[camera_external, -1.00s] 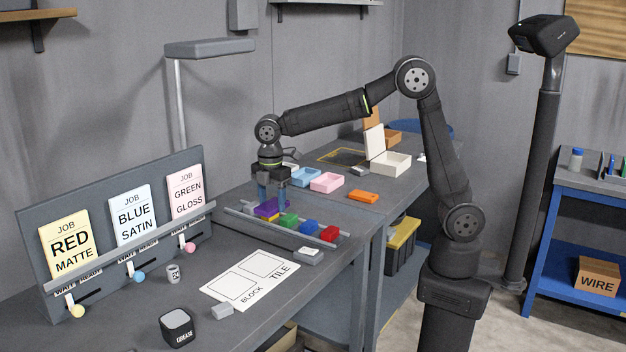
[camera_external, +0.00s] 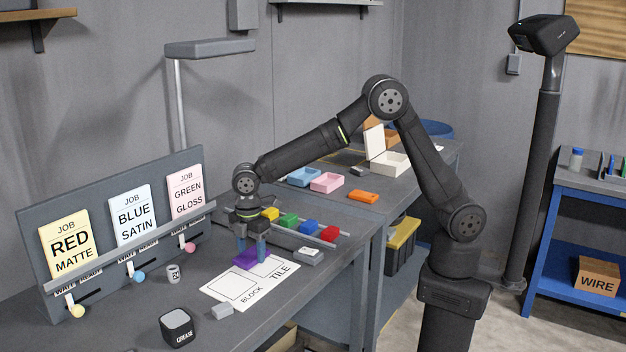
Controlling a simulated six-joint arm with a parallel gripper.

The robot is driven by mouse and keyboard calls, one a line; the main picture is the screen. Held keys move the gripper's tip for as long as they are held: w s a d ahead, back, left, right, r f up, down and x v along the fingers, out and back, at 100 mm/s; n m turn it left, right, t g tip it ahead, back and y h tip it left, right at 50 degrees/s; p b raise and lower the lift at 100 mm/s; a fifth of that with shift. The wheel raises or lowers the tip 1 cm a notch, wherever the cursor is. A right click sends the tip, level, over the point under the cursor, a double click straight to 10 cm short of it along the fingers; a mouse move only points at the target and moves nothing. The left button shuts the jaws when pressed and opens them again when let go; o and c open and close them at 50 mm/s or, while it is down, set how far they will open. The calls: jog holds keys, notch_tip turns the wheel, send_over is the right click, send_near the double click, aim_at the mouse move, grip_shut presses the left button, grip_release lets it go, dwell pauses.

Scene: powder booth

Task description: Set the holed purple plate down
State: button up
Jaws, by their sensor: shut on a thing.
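My gripper (camera_external: 251,256) points down over the bench and is shut on the purple plate (camera_external: 247,263). The plate is held flat at the back of the white sheet (camera_external: 227,294) marked BLOCK and TILE, overlapping the sheet's far part. I cannot tell whether the plate touches the sheet or is slightly above it. The plate's hole cannot be made out, and the fingers cover part of it.
A rack with yellow, green (camera_external: 289,221), blue and red (camera_external: 329,234) blocks stands behind. A small white box (camera_external: 308,256) is right of the sheet. A grey block (camera_external: 222,311), a grease container (camera_external: 177,327) and a small cup (camera_external: 173,274) are nearby. The job card board (camera_external: 125,225) stands left.

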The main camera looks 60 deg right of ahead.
aim_at(252, 254)
jog(key=shift+f, duration=0.5)
jog(key=shift+f, duration=0.15)
jog(key=o, duration=1.1)
notch_tip(252, 254, up, 12)
jog(key=shift+r, duration=0.2)
